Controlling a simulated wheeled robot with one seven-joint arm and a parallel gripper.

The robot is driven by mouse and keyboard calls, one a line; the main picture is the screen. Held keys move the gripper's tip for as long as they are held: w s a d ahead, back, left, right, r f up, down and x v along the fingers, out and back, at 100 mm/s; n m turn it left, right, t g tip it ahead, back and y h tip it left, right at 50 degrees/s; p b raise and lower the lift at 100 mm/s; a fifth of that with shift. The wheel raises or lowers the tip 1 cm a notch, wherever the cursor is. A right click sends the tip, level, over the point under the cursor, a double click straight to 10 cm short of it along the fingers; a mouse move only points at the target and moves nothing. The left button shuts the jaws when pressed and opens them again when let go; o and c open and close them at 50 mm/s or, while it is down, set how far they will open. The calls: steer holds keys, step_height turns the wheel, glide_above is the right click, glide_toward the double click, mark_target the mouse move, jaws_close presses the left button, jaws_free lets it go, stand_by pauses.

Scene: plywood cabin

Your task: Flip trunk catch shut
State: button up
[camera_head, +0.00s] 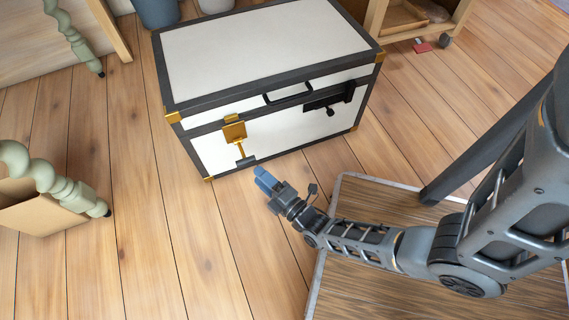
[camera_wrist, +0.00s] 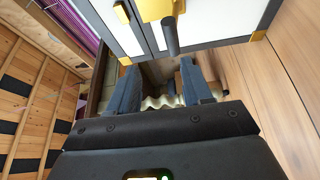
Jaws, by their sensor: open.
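The trunk (camera_head: 262,48) is white with dark edges and brass corners, its lid down. A gold catch (camera_head: 236,132) sits on the left of its front face, with a thin gold arm hanging down to a dark grip (camera_head: 246,161). In the wrist view the gold catch (camera_wrist: 157,9) and its dark grip (camera_wrist: 171,38) show at the top centre. My gripper (camera_head: 265,181) is in front of the trunk, just below and right of the grip. In the wrist view my gripper (camera_wrist: 158,82) has its two fingers apart with nothing held, the grip beyond their tips.
A black handle (camera_head: 288,94) and a black latch (camera_head: 330,98) are on the trunk's front, right of the catch. A cardboard box (camera_head: 40,207) stands at left. A shelf unit (camera_head: 408,18) is behind at right. Open plank floor lies in front of the trunk.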

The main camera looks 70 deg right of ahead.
steer(key=s+a+r+m+y+p, duration=0.1)
steer(key=s+a+r+p, duration=0.1)
steer(key=r+p, duration=0.2)
steer(key=s+a+r+m+y+p, duration=0.2)
steer(key=s+r+p, duration=0.1)
steer(key=r, duration=0.8)
steer(key=s+a+r+m+y+p, duration=0.1)
steer(key=s+a+r+p, duration=0.2)
steer(key=r+p, duration=0.2)
step_height(320, 180, up, 2)
steer(key=shift+r+y, duration=0.15)
steer(key=shift+y, duration=0.15)
steer(key=shift+a, duration=0.1)
